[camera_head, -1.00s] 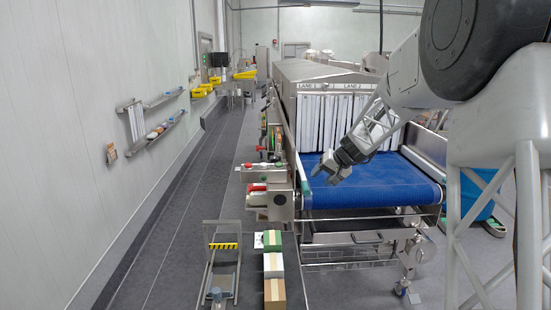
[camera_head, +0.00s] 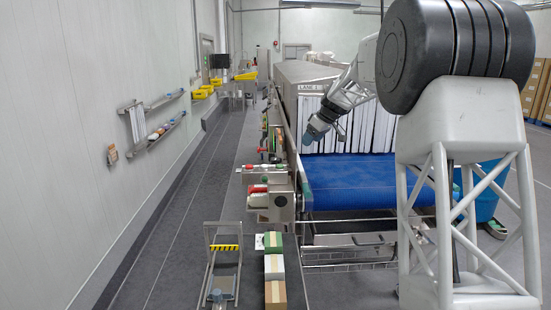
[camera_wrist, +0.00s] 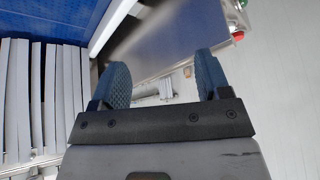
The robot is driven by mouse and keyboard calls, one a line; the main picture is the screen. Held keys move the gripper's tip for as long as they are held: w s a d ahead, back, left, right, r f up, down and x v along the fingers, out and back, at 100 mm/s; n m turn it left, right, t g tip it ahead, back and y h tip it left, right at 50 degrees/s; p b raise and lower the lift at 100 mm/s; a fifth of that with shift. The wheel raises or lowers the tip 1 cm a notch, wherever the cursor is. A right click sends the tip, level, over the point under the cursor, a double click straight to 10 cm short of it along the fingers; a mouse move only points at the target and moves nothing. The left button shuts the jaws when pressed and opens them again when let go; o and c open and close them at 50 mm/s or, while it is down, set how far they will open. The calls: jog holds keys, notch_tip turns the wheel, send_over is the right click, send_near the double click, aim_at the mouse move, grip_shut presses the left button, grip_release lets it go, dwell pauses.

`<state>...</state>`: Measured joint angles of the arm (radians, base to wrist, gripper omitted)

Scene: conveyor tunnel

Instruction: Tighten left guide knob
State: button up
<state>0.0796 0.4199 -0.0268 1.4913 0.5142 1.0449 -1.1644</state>
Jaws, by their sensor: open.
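My gripper (camera_head: 314,134) is open and empty, raised at the left front of the tunnel, in front of its strip curtain (camera_head: 350,132). In the wrist view its two dark blue ridged fingers (camera_wrist: 163,82) are spread apart. The blue conveyor belt (camera_head: 350,183) lies below; its edge shows at the upper left of the wrist view (camera_wrist: 45,20). A metal side plate (camera_wrist: 165,38) runs beyond the fingers. Small metal parts (camera_wrist: 165,88) show between the fingers, too unclear to name. I cannot make out the left guide knob in either view.
A control box (camera_head: 268,197) with a red part stands left of the belt. Green, white and brown boxes (camera_head: 275,268) and a hand cart (camera_head: 223,262) stand in front. The left aisle floor is clear.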

jog(key=w+a+r+n, duration=0.1)
jog(key=w+r+n, duration=0.1)
jog(key=w+n, duration=0.1)
jog(key=n+g+h, duration=0.3)
jog(key=n+h, duration=0.1)
jog(key=n, duration=0.5)
send_near(276, 158)
jog(key=shift+s+a+f, duration=0.2)
jog(key=shift+s+a, duration=0.1)
jog(key=shift+a, duration=0.05)
jog(key=shift+w+a+f+n+h, duration=0.15)
jog(key=shift+w+f+n+h, duration=0.1)
jog(key=shift+f+n+h, duration=0.25)
jog(key=shift+f, duration=0.15)
jog(key=shift+f, duration=3.75)
jog(key=c, duration=0.9)
